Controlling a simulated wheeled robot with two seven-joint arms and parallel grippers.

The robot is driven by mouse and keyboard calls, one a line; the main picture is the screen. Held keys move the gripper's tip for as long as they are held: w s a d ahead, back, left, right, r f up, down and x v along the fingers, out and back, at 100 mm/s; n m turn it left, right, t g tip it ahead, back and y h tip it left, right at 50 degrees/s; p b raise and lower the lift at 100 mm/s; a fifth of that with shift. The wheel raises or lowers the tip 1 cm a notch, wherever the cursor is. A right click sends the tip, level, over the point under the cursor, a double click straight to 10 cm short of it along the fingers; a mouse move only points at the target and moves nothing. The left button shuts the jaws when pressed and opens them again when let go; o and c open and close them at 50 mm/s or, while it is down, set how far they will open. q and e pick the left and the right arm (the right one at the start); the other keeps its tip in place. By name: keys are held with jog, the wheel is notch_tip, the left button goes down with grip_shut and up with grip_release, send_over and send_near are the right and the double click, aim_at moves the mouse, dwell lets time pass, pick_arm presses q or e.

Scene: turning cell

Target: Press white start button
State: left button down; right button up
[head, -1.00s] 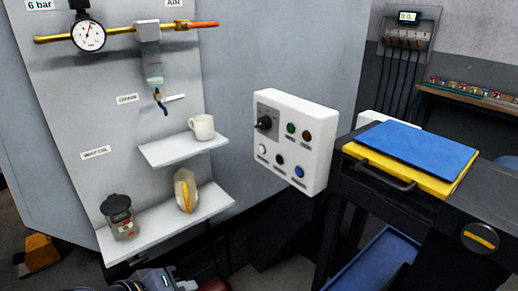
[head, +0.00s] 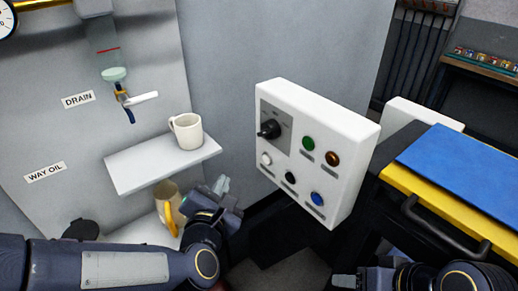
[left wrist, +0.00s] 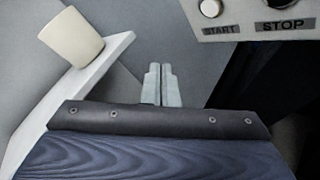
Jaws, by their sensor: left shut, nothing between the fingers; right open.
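The white start button (head: 266,159) is at the lower left of the white control panel (head: 352,135) in the head view. In the left wrist view, the button (left wrist: 210,8) sits at the top edge above a START label. My left gripper (head: 221,185) is shut and empty, to the left of and below the button, apart from the panel. Its closed fingertips (left wrist: 159,82) point up toward the panel's lower left in the left wrist view. My right gripper (head: 346,281) is at the bottom edge, partly cut off, below the panel.
The panel also carries a black knob (head: 270,129), green, orange, black and blue (head: 317,199) buttons. A shelf (head: 150,167) with a mug (head: 187,131) is left of my left gripper. A jug (head: 168,207) stands below it. A cart with a blue board (head: 460,165) stands right.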

aim_at(267, 159)
pick_arm(q)
jog(key=shift+s+r, duration=0.1)
jog(key=w+d+p, duration=0.1)
jog(key=w+d, duration=0.4)
jog(key=d, duration=0.2)
jog(key=shift+d, duration=0.15)
dwell(0.4)
dwell(1.9)
jog(key=shift+w+d+b, duration=0.2)
jog(key=shift+d+b, duration=0.15)
jog(key=shift+b, duration=0.1)
